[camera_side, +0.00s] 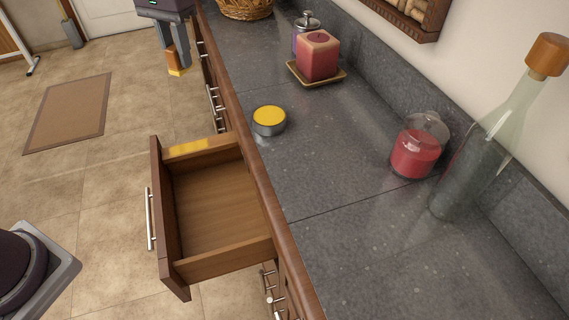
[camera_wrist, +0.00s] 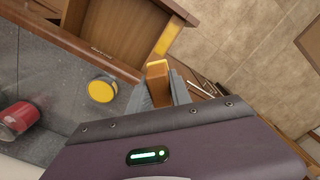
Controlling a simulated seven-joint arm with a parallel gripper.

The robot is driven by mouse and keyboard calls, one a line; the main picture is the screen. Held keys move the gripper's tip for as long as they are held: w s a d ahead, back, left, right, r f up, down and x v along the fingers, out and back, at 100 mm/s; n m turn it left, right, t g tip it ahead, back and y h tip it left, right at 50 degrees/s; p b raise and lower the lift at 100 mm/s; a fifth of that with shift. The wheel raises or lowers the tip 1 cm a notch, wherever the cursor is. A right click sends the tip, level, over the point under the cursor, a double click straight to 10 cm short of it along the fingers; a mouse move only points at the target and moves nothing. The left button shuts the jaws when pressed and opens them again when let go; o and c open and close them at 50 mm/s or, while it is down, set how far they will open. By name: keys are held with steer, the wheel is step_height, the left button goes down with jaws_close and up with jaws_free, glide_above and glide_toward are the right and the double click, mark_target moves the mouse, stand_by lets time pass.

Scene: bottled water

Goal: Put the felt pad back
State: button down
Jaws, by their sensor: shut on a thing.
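My gripper (camera_side: 176,62) hangs over the floor beyond the drawer, beside the counter's left edge. It is shut on a small orange-brown block with a yellow end, which shows between the fingers in the wrist view (camera_wrist: 157,72). I cannot tell for sure whether this block is the felt pad. The wooden drawer (camera_side: 212,205) is pulled open and looks empty. A yellow patch (camera_side: 188,148) lies along its far side wall, also in the wrist view (camera_wrist: 168,38). A round metal tin with a yellow top (camera_side: 268,118) stands on the counter near the edge.
On the counter (camera_side: 330,150) stand a square red candle (camera_side: 318,55) on a tray, a red jar (camera_side: 415,150), a tall corked bottle (camera_side: 490,130) and a basket (camera_side: 245,8). The drawer juts over the floor. The middle of the counter is mostly clear.

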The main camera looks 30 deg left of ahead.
steer(key=shift+d+r, duration=0.2)
steer(key=shift+r, duration=0.4)
steer(key=shift+d+r, duration=0.2)
steer(key=shift+r, duration=0.4)
steer(key=s+d+m, duration=0.3)
steer(key=d+m, duration=0.2)
steer(key=d, duration=0.8)
steer(key=s+d+m, duration=0.2)
steer(key=d+m, duration=0.2)
steer(key=d, duration=1)
steer(key=f, duration=1.5)
steer(key=shift+a+f, duration=0.1)
steer(key=shift+a, duration=0.25)
steer(key=c, duration=1.2)
jaws_free()
steer(key=shift+f, duration=0.1)
steer(key=shift+o, duration=0.2)
